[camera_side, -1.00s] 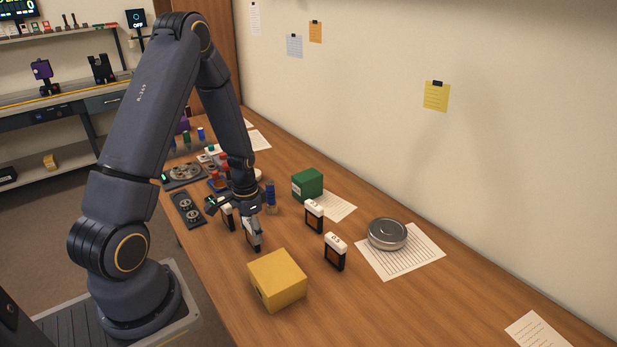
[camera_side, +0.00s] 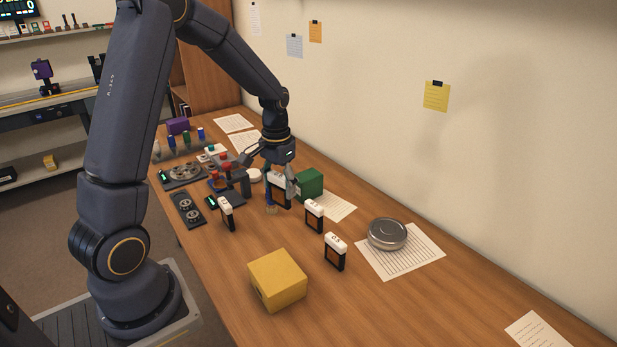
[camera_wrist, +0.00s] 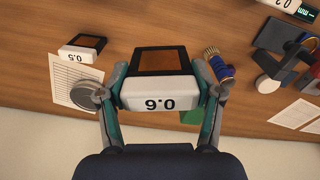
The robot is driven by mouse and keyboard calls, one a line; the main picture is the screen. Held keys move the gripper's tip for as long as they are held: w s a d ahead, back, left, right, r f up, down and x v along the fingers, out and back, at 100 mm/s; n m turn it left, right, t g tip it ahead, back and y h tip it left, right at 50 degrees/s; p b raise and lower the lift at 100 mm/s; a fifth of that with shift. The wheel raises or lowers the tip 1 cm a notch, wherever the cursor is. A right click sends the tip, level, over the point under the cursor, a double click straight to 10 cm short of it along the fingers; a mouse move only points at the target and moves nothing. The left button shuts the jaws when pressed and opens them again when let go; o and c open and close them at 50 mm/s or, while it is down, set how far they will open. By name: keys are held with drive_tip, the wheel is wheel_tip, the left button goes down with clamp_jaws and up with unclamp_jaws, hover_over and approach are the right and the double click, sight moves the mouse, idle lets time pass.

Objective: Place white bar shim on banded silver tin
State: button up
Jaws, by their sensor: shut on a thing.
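My gripper (camera_side: 281,183) is shut on a shim with a white bar top and a dark frame around a brown window. The round silver tin (camera_side: 387,234) rests on a lined sheet at the right, well apart from my gripper. The tin (camera_wrist: 84,97) also shows at the left of the wrist view, partly behind a finger.
Similar white-topped shims stand on the table: one at left (camera_side: 228,213), one in the middle (camera_side: 314,216), and one marked 0.5 (camera_side: 335,251). A green box (camera_side: 308,184), a blue-handled tool (camera_side: 269,194) and a yellow box (camera_side: 277,280) stand nearby. Bare table lies before the tin.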

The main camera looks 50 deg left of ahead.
drive_tip(key=w+d+r+m, duration=0.1)
drive_tip(key=w+d, duration=0.3)
drive_tip(key=d, duration=0.4)
drive_tip(key=w+d+r+m, duration=0.2)
drive_tip(key=w+d, duration=0.2)
drive_tip(key=d, duration=0.3)
hover_over(381, 234)
wheel_tip(381, 234, down, 10)
drive_tip(key=shift+f, duration=1.55)
drive_tip(key=shift+f, duration=0.1)
drive_tip(key=o, duration=1.1)
drive_tip(key=shift+o, duration=0.2)
